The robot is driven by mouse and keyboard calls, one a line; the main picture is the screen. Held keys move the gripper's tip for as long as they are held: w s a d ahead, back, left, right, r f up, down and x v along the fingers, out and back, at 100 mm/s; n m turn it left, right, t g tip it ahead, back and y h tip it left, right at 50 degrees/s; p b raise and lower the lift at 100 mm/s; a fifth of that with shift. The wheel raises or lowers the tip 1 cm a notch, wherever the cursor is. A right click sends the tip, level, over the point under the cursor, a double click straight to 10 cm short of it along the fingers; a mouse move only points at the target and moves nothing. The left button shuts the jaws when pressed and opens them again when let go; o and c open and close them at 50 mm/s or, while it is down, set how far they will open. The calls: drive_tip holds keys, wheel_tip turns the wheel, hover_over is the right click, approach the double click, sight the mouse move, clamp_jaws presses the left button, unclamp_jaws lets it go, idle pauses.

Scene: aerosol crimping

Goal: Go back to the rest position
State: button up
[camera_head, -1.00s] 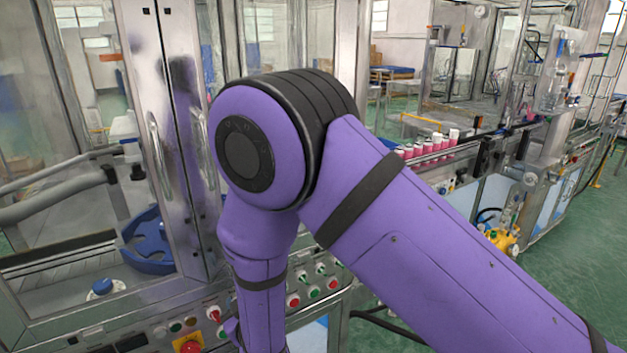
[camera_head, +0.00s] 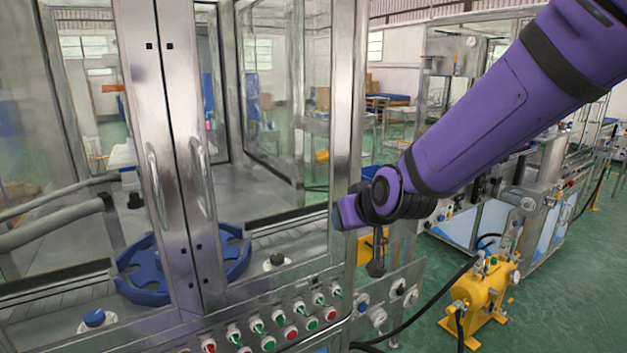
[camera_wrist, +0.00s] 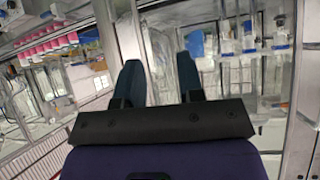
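In the wrist view the two dark fingers of my gripper (camera_wrist: 158,64) stand apart with a clear gap between them. Nothing is held between them, and machine frames show blurred beyond. In the head view my purple arm comes in from the upper right and bends at a dark joint in front of the cabinet's right post. I cannot make out the fingers clearly there. The metal-framed glass cabinet (camera_head: 180,130) stands at left with its two handled doors shut. A blue star wheel (camera_head: 143,280) shows inside it.
A control panel with several red and green buttons (camera_head: 291,332) runs along the cabinet front. A yellow pump unit (camera_head: 483,300) with black hoses stands on the green floor at right. In the wrist view, pink cans (camera_wrist: 45,48) sit in rows at upper left. Open floor (camera_head: 570,290) lies at far right.

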drive_tip(key=s+d+r+m+g+h, duration=0.1)
drive_tip(key=s+d+r, duration=0.3)
drive_tip(key=s+d, duration=0.25)
drive_tip(key=s+d+r+m+g+h, duration=0.1)
drive_tip(key=s+d+r, duration=0.35)
drive_tip(key=d, duration=0.35)
drive_tip(key=s+d+m+g+h, duration=0.2)
drive_tip(key=s+d, duration=0.7)
drive_tip(key=s, duration=0.6)
drive_tip(key=shift+r, duration=0.25)
